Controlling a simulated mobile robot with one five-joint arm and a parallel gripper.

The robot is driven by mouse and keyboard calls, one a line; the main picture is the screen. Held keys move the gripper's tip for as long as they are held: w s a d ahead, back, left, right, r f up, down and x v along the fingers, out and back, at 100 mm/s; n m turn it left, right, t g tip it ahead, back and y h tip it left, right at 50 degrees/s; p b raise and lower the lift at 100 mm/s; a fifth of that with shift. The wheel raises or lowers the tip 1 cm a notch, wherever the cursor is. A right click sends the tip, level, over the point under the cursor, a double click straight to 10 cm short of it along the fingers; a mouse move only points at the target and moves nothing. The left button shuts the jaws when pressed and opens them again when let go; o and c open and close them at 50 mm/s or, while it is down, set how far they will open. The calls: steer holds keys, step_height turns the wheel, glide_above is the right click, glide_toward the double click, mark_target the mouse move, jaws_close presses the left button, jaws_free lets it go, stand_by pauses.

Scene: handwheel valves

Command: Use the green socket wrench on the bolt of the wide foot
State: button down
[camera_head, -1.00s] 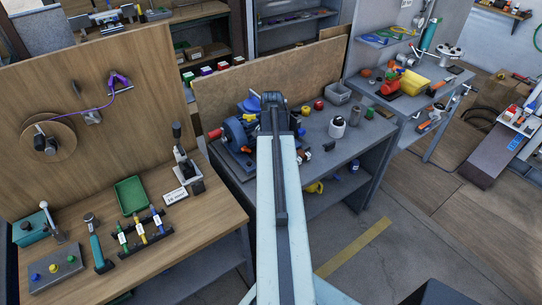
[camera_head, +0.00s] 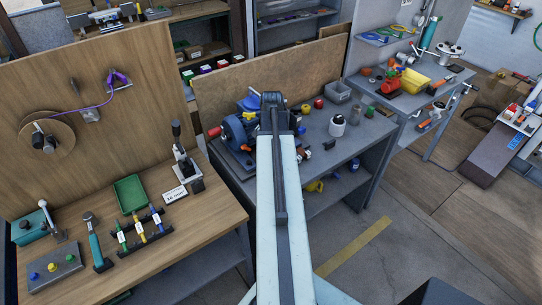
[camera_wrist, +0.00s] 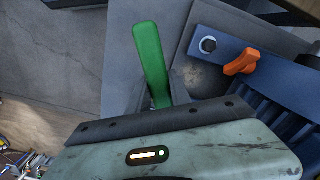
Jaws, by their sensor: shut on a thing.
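In the wrist view the green socket wrench (camera_wrist: 151,60) shows as a green handle between the fingers of my gripper (camera_wrist: 160,94). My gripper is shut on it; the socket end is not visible. Right of it is a flat blue foot (camera_wrist: 226,48) with a hex bolt (camera_wrist: 208,45) near its left end, and an orange wing-shaped knob (camera_wrist: 241,63) beside the bolt. The wrench handle is apart from the bolt in this picture. I cannot tell how wide the foot is. In the head view my arm hides the gripper and wrench; a blue machine (camera_head: 238,131) stands left of it.
The grey bench (camera_head: 350,150) carries a white-bodied jar (camera_head: 337,126), a red knob (camera_head: 319,103) and a grey bin (camera_head: 338,92). In the wrist view dark blue ribs (camera_wrist: 270,98) lie right of my gripper. The grey surface left of the wrench is clear.

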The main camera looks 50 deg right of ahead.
steer(key=shift+f+b, duration=0.85)
steer(key=shift+f, duration=0.05)
steer(key=shift+s+d+n, duration=0.2)
steer(key=shift+s+n, duration=0.35)
steer(key=shift+s, duration=0.1)
steer(key=shift+s+d+n, duration=0.15)
steer(key=shift+s+n, duration=0.4)
steer(key=shift+s, duration=0.1)
steer(key=shift+s+d+n, duration=0.3)
steer(key=shift+s+n, duration=0.25)
steer(key=shift+s+d+n, duration=0.3)
steer(key=shift+s+n, duration=0.2)
steer(key=shift+n, duration=0.05)
steer(key=shift+s+d+n, duration=0.75)
steer(key=shift+s+n, duration=0.15)
steer(key=shift+n, duration=0.1)
steer(key=shift+s+d+n, duration=0.7)
steer(key=shift+d+n, duration=0.2)
steer(key=shift+n, duration=0.1)
steer(key=shift+s+d+n, duration=0.3)
steer(key=shift+d+n, duration=0.3)
steer(key=shift+s+d+n, duration=0.35)
steer(key=shift+d+n, duration=0.25)
steer(key=shift+s+d+n, duration=0.3)
steer(key=shift+d+n, duration=0.3)
steer(key=shift+w+a+m, duration=0.1)
steer(key=shift+a+m, duration=0.2)
steer(key=shift+a, duration=0.05)
